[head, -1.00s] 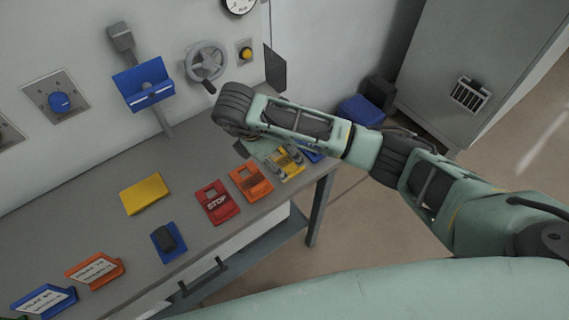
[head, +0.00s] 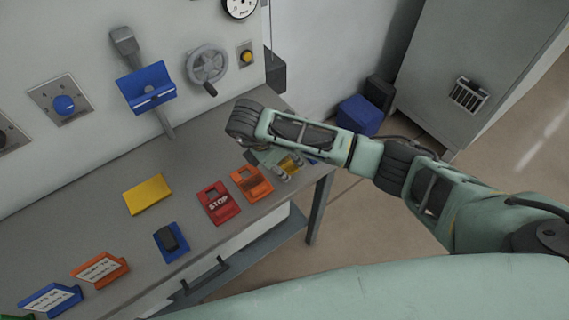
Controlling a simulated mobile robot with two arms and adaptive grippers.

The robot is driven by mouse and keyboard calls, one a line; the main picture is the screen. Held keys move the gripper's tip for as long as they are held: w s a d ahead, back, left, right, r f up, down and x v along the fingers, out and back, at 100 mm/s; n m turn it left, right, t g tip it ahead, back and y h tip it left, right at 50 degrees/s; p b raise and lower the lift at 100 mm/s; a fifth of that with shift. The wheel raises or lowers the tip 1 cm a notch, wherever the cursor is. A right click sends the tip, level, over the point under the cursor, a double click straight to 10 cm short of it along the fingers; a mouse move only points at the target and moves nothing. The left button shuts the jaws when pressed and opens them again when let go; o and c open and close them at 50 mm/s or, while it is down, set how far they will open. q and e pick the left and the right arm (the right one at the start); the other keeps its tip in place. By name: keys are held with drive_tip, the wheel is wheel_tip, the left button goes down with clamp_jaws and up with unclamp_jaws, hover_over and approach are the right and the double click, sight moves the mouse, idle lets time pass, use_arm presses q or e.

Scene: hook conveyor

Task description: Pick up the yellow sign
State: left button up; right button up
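A plain yellow slab (head: 147,194) lies flat farther left on the table, away from the gripper. My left gripper is not in view.
An orange sign (head: 252,183) and a red STOP sign (head: 218,203) lie just left of the gripper. A blue piece with a dark block (head: 171,242) and tilted orange (head: 100,269) and blue (head: 50,300) signs stand farther left. The panel wall carries a handwheel (head: 207,66).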

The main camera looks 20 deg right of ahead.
drive_tip(key=shift+s+f, duration=0.1)
clamp_jaws()
idle(0.4)
drive_tip(key=shift+r, duration=0.3)
drive_tip(key=r+b, duration=0.1)
drive_tip(key=r, duration=0.2)
drive_tip(key=shift+d+r+b, duration=0.35)
drive_tip(key=shift+d+r, duration=0.05)
drive_tip(key=s+d+r, duration=0.5)
drive_tip(key=d+r, duration=0.1)
drive_tip(key=d, duration=0.3)
drive_tip(key=shift+s+d+r+p, duration=0.2)
drive_tip(key=shift+s+r+p, duration=0.05)
drive_tip(key=shift+r+p, duration=0.1)
